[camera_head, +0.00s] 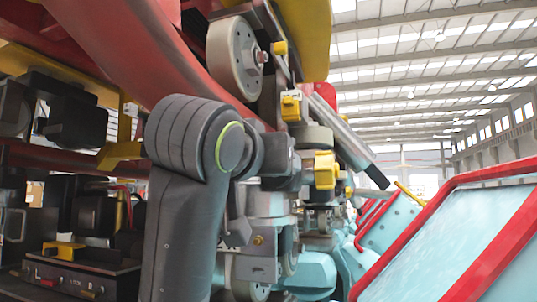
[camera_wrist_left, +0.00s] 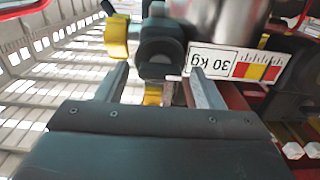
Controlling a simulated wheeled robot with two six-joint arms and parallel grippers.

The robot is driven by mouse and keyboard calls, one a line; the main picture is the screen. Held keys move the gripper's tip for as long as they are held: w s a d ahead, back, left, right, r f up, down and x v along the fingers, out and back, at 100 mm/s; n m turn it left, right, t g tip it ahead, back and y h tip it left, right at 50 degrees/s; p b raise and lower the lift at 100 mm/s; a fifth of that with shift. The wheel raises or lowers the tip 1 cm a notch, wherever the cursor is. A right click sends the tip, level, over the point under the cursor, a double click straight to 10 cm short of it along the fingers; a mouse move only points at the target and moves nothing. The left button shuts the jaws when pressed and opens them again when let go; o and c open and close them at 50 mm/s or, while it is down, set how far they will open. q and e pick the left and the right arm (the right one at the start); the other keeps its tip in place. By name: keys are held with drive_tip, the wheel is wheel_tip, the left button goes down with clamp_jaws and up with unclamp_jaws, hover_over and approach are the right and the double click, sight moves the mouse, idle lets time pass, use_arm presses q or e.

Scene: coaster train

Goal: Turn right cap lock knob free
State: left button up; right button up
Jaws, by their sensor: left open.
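My left gripper (camera_wrist_left: 158,72) is open in the left wrist view, with its two fingers apart and nothing held between them. Just past the fingertips is a dark round fitting (camera_wrist_left: 160,50). A yellow knob (camera_wrist_left: 118,37) stands beside it at the upper left, outside the left finger. Another yellow part (camera_wrist_left: 153,94) shows lower, between the fingers. In the head view, yellow knobs (camera_head: 325,170) and (camera_head: 291,107) sit on the train's grey mechanism, right of my left arm. I cannot tell which is the right cap lock knob. My left fingers are not clear there. My right gripper is out of view.
A grey wheel (camera_head: 234,58) and red beam (camera_head: 150,45) hang above my arm. A grey cylinder (camera_head: 345,135) slants down right. Red-railed teal panels (camera_head: 450,240) stand at right.

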use_arm(q)
drive_tip(key=shift+s, duration=0.1)
drive_tip(key=c, duration=1)
drive_tip(key=shift+a+f+n+b, duration=0.15)
drive_tip(key=shift+n+b, duration=2)
drive_tip(key=shift+n, duration=2.4)
drive_tip(key=shift+a+f+n+b, duration=0.1)
drive_tip(key=shift+n+b, duration=2)
drive_tip(key=shift+n, duration=2.45)
